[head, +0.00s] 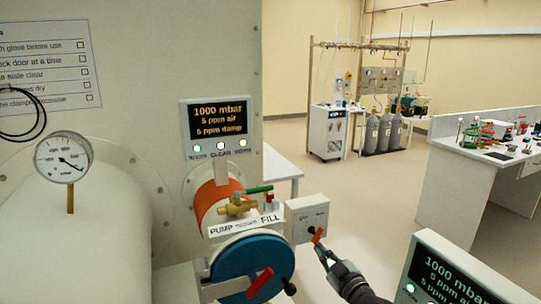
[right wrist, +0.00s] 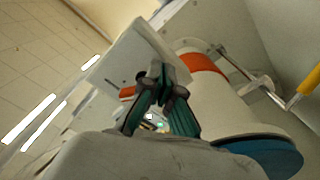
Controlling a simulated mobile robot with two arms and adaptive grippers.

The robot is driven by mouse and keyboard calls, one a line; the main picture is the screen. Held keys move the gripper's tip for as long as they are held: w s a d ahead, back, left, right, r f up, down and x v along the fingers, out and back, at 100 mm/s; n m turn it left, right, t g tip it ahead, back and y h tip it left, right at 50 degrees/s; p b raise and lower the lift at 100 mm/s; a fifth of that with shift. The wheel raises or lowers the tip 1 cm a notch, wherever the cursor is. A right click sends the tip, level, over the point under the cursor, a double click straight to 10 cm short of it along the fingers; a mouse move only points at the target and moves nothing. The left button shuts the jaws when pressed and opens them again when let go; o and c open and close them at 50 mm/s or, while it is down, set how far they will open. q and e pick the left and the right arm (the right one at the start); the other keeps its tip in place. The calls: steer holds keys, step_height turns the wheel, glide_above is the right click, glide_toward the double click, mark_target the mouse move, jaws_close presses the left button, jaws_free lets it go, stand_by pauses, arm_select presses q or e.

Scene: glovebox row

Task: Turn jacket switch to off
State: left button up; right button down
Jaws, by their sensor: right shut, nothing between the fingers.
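The jacket switch is likely the orange lever (head: 318,235) on the front of a small white box (head: 301,212), right of the orange-banded cylinder; its label is too small to read. The lever slants in the head view. My right gripper (head: 322,250) is shut and empty, with its tips just below the lever, close to or touching it. In the right wrist view the closed dark fingers (right wrist: 160,78) are in front of the white box (right wrist: 128,52), with the orange lever (right wrist: 127,92) beside them on the left. My left gripper is not in view.
Left of the box are a green-handled brass valve (head: 238,207), a PUMP/FILL plate (head: 245,224) and a blue round door (head: 240,262) with a red handle. A display (head: 219,130) reads 1000 mbar. Another display (head: 450,275) stands at lower right. Floor beyond is open.

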steer(key=shift+r, duration=0.4)
stand_by(0.5)
steer(key=shift+w, duration=0.1)
steer(key=shift+w+d+r+b, duration=0.2)
steer(key=shift+d+r+b, duration=0.05)
steer(key=shift+d+b, duration=0.4)
steer(key=shift+w+d+r, duration=0.1)
steer(key=shift+d+r, duration=0.1)
steer(key=shift+d+r, duration=0.1)
steer(key=shift+r, duration=0.05)
stand_by(0.6)
